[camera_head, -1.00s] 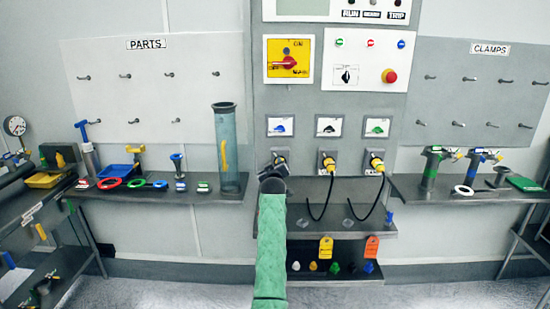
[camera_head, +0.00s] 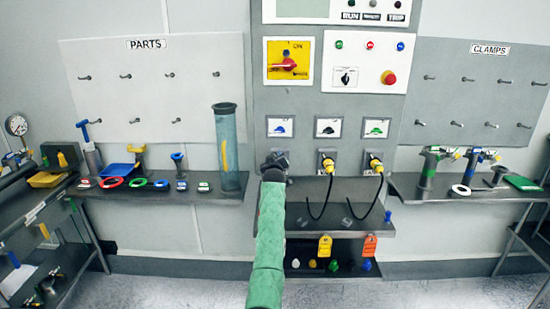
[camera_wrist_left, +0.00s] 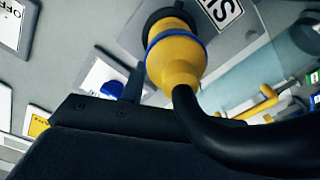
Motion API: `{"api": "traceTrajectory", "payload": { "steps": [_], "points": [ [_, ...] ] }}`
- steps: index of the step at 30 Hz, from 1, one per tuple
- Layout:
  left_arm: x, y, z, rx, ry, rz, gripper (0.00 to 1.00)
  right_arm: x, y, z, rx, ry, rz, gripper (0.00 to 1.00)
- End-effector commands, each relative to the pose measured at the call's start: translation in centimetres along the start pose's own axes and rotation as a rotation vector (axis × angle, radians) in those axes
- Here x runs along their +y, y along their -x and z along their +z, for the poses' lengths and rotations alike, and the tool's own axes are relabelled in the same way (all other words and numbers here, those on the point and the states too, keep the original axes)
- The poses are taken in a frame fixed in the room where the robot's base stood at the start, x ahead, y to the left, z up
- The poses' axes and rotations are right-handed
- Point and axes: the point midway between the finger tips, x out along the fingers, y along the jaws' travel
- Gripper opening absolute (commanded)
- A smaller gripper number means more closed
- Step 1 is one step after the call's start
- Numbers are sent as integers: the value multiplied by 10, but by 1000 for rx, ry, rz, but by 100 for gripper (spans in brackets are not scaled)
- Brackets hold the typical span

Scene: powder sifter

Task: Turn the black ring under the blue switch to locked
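The blue switch (camera_head: 280,127) sits on its white plate at the left of the row of three. In the left wrist view its blue knob (camera_wrist_left: 110,90) shows partly. The socket under it is covered by my left gripper (camera_head: 273,163) in the head view. The left wrist view shows a yellow plug (camera_wrist_left: 173,65) with a blue band and a thick black cable, close in front of my left gripper. A dark ring (camera_wrist_left: 165,17) shows at the plug's panel end, blurred. Whether the fingers touch it, or are open, I cannot tell. My right gripper is out of view.
Two more yellow plugs (camera_head: 328,164) (camera_head: 375,163) with hanging black cables stand to the right. A shelf (camera_head: 345,190) runs below. A tall clear cylinder (camera_head: 230,150) stands to the left. A red-handled yellow switch panel (camera_head: 303,45) is above.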

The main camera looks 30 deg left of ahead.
Motion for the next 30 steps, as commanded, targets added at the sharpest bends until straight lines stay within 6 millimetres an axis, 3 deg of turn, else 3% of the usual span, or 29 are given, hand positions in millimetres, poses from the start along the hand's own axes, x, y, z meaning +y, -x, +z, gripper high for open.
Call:
{"api": "traceTrajectory", "payload": {
  "steps": [3, 8, 23, 30],
  "points": [
    [0, 0, 0, 0, 0, 0, 29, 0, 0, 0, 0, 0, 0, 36],
    [0, 0, 0, 0, 0, 0, 0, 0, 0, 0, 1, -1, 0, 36],
    [2, 0, 2, 0, -88, 0, 0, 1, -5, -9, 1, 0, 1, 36],
    [9, 0, 4, 1, -273, 0, 0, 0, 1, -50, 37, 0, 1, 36]
  ]
}}
